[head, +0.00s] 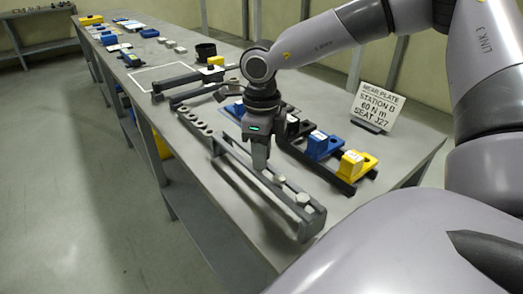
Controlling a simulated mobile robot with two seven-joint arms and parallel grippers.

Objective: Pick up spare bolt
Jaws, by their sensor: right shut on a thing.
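My right gripper (261,168) points down over a long grey slotted holder (240,166) near the front edge of the bench. Its fingers are shut on a small bolt, mostly hidden between the fingertips. Other bolt heads show on the holder: one (303,199) near its close end and one (279,180) just right of the fingers. I cannot tell whether the gripped bolt still touches the holder. My left gripper is not in view.
Behind the gripper is a dark rail with blue blocks (321,146) and a yellow block (354,164). A sign (378,105) stands at the back right. A perforated grey strip (195,121) and dark bars (185,80) lie left. The bench (400,155) has free room at right.

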